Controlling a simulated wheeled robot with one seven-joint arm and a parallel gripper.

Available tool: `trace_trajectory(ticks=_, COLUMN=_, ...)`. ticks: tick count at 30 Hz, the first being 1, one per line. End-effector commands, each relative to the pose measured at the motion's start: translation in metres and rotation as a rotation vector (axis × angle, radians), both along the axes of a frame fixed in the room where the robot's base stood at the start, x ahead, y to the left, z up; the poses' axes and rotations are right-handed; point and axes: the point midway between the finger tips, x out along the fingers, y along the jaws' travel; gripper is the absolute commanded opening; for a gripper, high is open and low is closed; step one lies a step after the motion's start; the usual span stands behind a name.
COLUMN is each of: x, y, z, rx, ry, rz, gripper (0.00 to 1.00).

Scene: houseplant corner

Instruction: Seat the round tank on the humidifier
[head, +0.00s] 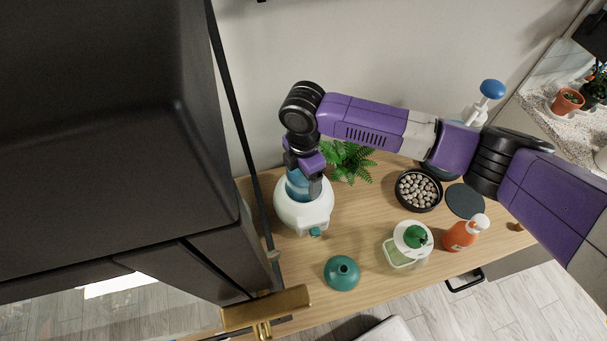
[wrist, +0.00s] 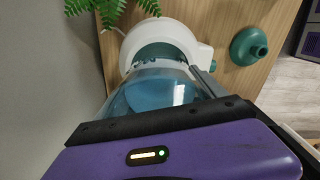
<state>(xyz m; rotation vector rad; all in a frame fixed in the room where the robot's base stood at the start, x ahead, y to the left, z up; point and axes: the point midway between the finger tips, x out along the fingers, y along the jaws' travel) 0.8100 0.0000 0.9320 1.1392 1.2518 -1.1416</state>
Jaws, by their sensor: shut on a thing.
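The humidifier (head: 303,214) is a white rounded base with a green knob, standing at the left end of the wooden table. The round tank (head: 297,186) is clear blue and sits between the fingers of my gripper (head: 304,180), which is shut on it. In the head view the tank is over the top of the humidifier, partly hidden by my gripper. In the wrist view the tank (wrist: 155,100) shows close up, with the white humidifier (wrist: 165,38) just beyond its far end. I cannot tell whether the tank touches the base or is fully down in it.
A fern (head: 348,160) stands close behind the humidifier. A green funnel-shaped thing (head: 342,273) lies in front. A black bowl of pebbles (head: 418,191), a dark round mat (head: 464,201), a clear container with a white and green top (head: 407,245) and an orange spray bottle (head: 462,236) stand to the right.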

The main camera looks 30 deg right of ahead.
Motion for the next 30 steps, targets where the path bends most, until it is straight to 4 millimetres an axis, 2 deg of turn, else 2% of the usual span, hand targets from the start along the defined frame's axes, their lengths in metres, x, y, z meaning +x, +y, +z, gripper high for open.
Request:
trace_trajectory(ticks=11, x=0.001, y=0.000, z=-0.006, rx=0.001, ry=-0.002, rz=0.001, gripper=0.07)
trace_trajectory(ticks=12, x=0.001, y=0.000, z=-0.005, rx=0.001, ry=-0.002, rz=0.001, gripper=0.85)
trace_trajectory(ticks=13, x=0.001, y=0.000, z=-0.005, rx=0.001, ry=-0.002, rz=0.001, gripper=0.89)
trace_trajectory(ticks=23, x=0.000, y=0.000, z=-0.005, rx=0.000, ry=0.000, rz=0.001, gripper=0.89)
trace_trajectory(ticks=30, x=0.001, y=0.000, z=0.012, rx=0.001, ry=-0.002, rz=0.000, gripper=0.89)
